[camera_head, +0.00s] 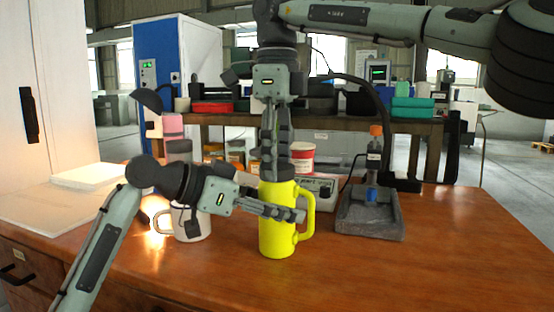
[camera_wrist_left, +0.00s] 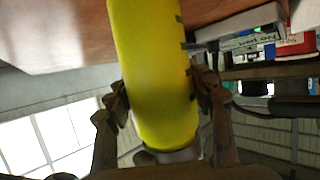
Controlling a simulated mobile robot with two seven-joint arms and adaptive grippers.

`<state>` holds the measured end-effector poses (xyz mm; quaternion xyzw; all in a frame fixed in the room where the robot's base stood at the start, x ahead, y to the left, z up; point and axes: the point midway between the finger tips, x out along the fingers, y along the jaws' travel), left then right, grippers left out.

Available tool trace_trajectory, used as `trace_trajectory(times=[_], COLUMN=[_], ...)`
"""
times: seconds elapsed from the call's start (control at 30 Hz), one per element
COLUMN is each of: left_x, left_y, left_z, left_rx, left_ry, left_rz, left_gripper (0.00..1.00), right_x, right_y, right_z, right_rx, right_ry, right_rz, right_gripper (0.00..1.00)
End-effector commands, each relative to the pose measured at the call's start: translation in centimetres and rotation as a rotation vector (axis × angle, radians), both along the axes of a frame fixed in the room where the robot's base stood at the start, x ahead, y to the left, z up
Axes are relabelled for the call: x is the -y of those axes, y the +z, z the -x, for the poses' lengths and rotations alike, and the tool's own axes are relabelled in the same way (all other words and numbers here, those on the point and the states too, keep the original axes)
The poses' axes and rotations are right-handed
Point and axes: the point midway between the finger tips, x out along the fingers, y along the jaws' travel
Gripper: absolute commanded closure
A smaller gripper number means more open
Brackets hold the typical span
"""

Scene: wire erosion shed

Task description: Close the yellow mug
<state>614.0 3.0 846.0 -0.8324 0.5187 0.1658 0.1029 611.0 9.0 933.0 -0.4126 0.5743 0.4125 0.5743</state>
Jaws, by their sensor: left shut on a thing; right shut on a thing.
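The yellow mug (camera_head: 277,232) stands upright on the wooden table, its handle to the right. My left gripper (camera_head: 298,214), the lower one, is shut around the mug's body from the left. In the left wrist view the mug (camera_wrist_left: 155,75) fills the space between the two fingers of this gripper (camera_wrist_left: 160,95). My right gripper (camera_head: 276,172) points straight down at the mug's top and is shut on what seems to be its lid. The fingers hide most of it. A greyish rounded part (camera_wrist_left: 175,153) shows at the mug's top end; whether lid and rim touch is unclear.
A white mug (camera_head: 192,226) stands just left, partly behind my left gripper. A grey stand (camera_head: 370,220) with an orange-topped bottle (camera_head: 374,150) is to the right. A red-and-white tin (camera_head: 302,157) stands behind. The table's front right is clear.

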Motion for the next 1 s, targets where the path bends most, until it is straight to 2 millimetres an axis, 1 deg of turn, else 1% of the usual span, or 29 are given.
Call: trace_trajectory(times=[0.1, 0.13, 0.3, 0.57, 0.67, 0.77, 1.0], left_x=[0.0, 0.0, 0.0, 0.0, 0.0, 0.0, 0.0], left_y=[0.0, 0.0, 0.0, 0.0, 0.0, 0.0, 0.0], left_z=[0.0, 0.0, 0.0, 0.0, 0.0, 0.0, 0.0], left_rx=[0.000, 0.000, 0.000, 0.000, 0.000, 0.000, 0.000], left_ry=[0.000, 0.000, 0.000, 0.000, 0.000, 0.000, 0.000], left_rz=[-0.001, -0.001, 0.000, -0.001, -0.001, -0.001, 0.000], left_gripper=[1.00, 1.00, 1.00, 1.00, 1.00, 1.00, 1.00], right_x=[0.0, 0.0, 0.0, 0.0, 0.0, -0.1, -0.1], right_y=[0.0, 0.0, 0.0, 0.0, 0.3, 1.5, 5.5], right_z=[0.0, 0.0, 0.0, 0.0, 0.0, 0.0, 0.0], right_rx=[0.000, 0.000, 0.000, 0.000, 0.002, 0.003, 0.003], right_ry=[0.001, 0.001, 0.002, 0.002, 0.002, 0.002, 0.000], right_rz=[-0.001, -0.001, -0.001, -0.001, -0.002, -0.001, -0.002], right_gripper=[0.83, 0.46, 0.25, 0.24, 0.24, 0.24, 0.24])
